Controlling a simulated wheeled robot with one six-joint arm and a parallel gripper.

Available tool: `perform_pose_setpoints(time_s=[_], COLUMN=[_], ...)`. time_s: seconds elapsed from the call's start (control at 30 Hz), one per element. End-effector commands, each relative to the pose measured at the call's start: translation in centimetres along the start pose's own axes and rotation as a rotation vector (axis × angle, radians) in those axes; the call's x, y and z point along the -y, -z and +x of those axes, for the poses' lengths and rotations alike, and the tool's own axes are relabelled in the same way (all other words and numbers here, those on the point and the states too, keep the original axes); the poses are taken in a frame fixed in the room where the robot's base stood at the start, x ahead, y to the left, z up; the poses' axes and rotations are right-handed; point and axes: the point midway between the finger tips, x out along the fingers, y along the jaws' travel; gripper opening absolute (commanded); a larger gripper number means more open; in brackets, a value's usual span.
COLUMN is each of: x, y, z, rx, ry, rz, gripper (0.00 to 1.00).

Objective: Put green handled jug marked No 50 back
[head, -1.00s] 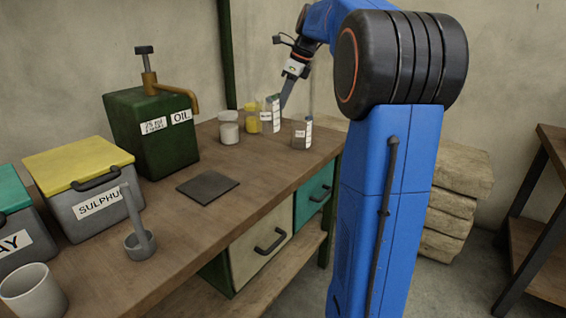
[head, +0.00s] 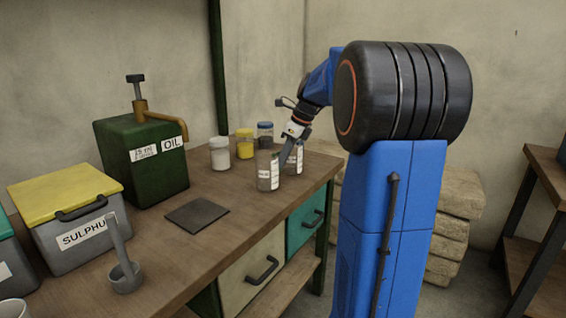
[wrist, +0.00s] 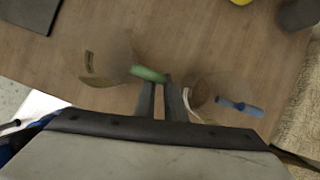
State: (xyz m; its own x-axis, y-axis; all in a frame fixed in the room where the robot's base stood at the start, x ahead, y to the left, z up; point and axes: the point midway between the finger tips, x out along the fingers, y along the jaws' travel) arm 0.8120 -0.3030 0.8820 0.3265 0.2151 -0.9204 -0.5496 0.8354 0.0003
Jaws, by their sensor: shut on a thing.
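The green handled jug is a clear, smoky vessel with a white label (head: 266,172); it also shows in the wrist view (wrist: 100,58). Its green handle (wrist: 148,74) lies between my fingertips. My gripper (head: 285,160) is shut on that handle, with the jug to its left. The jug is upright, low over the front right of the bench; I cannot tell whether its base touches the wood. The label is too small to read. A second clear jug (head: 298,157) stands close on the right of my gripper, partly hidden by it; its blue handle (wrist: 240,106) shows in the wrist view.
A white-lidded jar (head: 219,155), a yellow jar (head: 244,145) and a blue-lidded jar (head: 265,132) stand behind the held jug. A dark square mat (head: 197,214) lies to its left, with bare bench (head: 232,195) between. The green oil can (head: 150,165) stands further left.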

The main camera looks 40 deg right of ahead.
Motion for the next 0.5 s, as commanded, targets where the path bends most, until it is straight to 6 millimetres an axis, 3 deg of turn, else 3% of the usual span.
perform_pose_setpoints(time_s=[0.27,0.3,0.33,0.5], x=[-0.01,-0.02,-0.02,-0.01], y=[0.35,0.36,0.36,0.34], z=[0.79,0.81,0.81,0.76], rx=[-0.001,-0.001,-0.001,-0.001], ry=[0.0,-0.001,-0.001,0.0], rz=[-0.001,-0.001,-0.001,-0.001], gripper=[0.0,0.2,0.27,0.29])
